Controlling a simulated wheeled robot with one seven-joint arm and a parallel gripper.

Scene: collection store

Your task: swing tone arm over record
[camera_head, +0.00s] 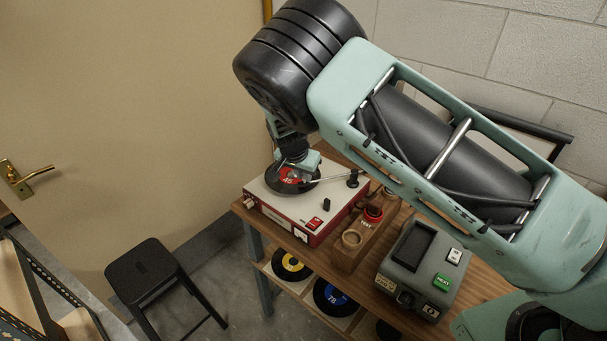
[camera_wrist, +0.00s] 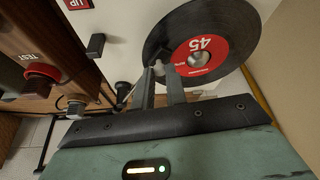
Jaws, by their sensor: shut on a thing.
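The record player (camera_head: 312,226) is a red and white box on a wooden table. A black record (camera_wrist: 238,32) with a red "45" label lies on it; the record (camera_head: 273,183) also shows in the head view, partly behind my gripper. The thin pale tone arm (camera_head: 332,180) runs from a dark pivot (camera_head: 353,178) at the right towards the record. My gripper (camera_wrist: 160,76) is shut on the tone arm near its free end. In the wrist view its fingertips overlap the record's edge beside the label. The fingers hide part of the tone arm.
A wooden block with a red "TEST" knob (camera_head: 373,213) stands right of the player, then a grey device (camera_head: 424,268) with a green button. Records lie on the shelf below. A black stool (camera_head: 142,270) stands at left. A wall rises behind.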

